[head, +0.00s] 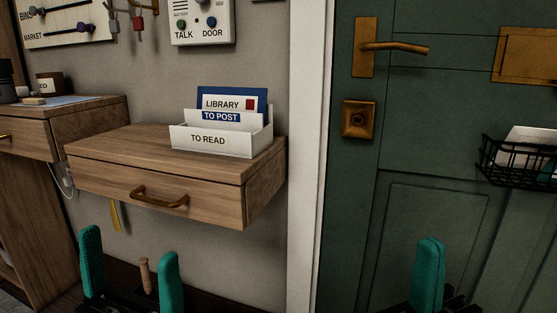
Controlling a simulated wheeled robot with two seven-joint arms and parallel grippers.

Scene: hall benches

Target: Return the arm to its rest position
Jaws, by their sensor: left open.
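My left gripper (130,275) is low at the left of the head view, with its two teal fingers wide apart. A light wooden peg-like handle (145,274) shows between the fingers; it looks to be behind them, and its lower end is hidden. The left gripper is below and in front of the wooden wall drawer (125,175). My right gripper (428,275) is at the bottom right in front of the green door (440,130). It shows as one teal upright, so its opening is unclear. Both arms are mostly out of view.
A white letter holder (210,140) with cards stands on the shut drawer. A black wire basket (510,170) hangs on the door, below a brass plate (527,55). The door has a brass lever (395,48). A wooden cabinet (25,132) stands at left.

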